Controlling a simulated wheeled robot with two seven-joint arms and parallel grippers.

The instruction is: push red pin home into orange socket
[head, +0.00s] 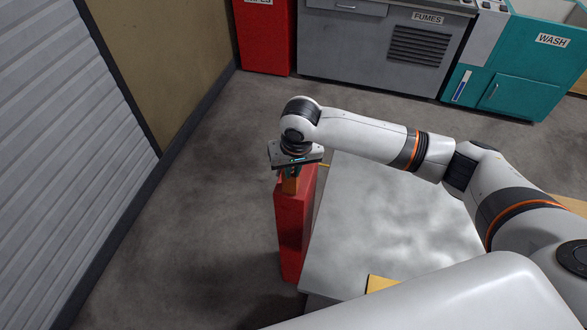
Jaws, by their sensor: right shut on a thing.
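My right gripper (292,173) points down over the top of a tall red stand (294,225) beside the grey table. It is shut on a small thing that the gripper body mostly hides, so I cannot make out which. A small orange-brown block (290,186) shows just under the gripper, at the top of the red stand. I cannot tell whether it is the orange socket, or whether the fingers touch it. I cannot make out the red pin. My left gripper is not in view.
The grey table (380,225) lies right of the stand, under my right arm, with a yellow piece (380,284) at its near edge. A red cabinet (265,35), the grey FUMES unit (360,45) and the teal WASH unit (520,85) stand behind. Floor left of the stand is clear.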

